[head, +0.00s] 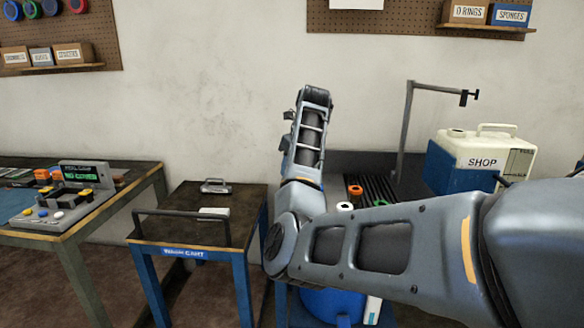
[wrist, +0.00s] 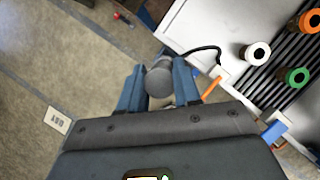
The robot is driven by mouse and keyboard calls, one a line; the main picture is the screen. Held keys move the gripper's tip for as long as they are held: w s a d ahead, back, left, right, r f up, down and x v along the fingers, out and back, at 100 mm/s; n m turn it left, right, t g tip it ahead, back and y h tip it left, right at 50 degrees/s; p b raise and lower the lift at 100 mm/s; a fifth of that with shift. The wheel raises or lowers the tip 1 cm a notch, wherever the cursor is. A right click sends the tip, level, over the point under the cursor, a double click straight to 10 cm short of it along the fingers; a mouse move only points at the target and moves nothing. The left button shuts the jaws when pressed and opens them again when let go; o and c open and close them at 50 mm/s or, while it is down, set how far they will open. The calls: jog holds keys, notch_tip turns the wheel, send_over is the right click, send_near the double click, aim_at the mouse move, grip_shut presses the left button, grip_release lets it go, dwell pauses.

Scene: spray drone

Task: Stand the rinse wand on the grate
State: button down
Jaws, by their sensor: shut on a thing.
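My gripper (wrist: 158,90) is shut on a grey, round-ended thing, seen end-on in the wrist view; I take it to be the rinse wand (wrist: 159,77). Its lower part is hidden, so I cannot tell its tilt. It is left of the white tray edge, apart from the grate (wrist: 266,95). The grate has black slats and also shows in the head view (head: 379,190). A white-topped item (wrist: 255,53), an orange-topped item (wrist: 311,19) and a green-topped item (wrist: 294,77) are at the grate. In the head view my gripper does not show.
A black hose (wrist: 206,49) curves near the tray edge. In the head view a white-and-blue SHOP tank (head: 480,155) and a grey post (head: 405,130) stand behind the grate. A cart (head: 190,240) stands left of my arm. A blue bucket (head: 330,305) is below.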

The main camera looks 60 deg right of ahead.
jog(key=shift+f, duration=0.7)
jog(key=w+d+b, duration=0.2)
jog(key=d+b, duration=0.3)
jog(key=d, duration=1.1)
jog(key=shift+w+d, duration=0.25)
jog(key=shift+d, duration=0.15)
jog(key=shift+r+p, duration=0.1)
jog(key=shift+p, duration=0.45)
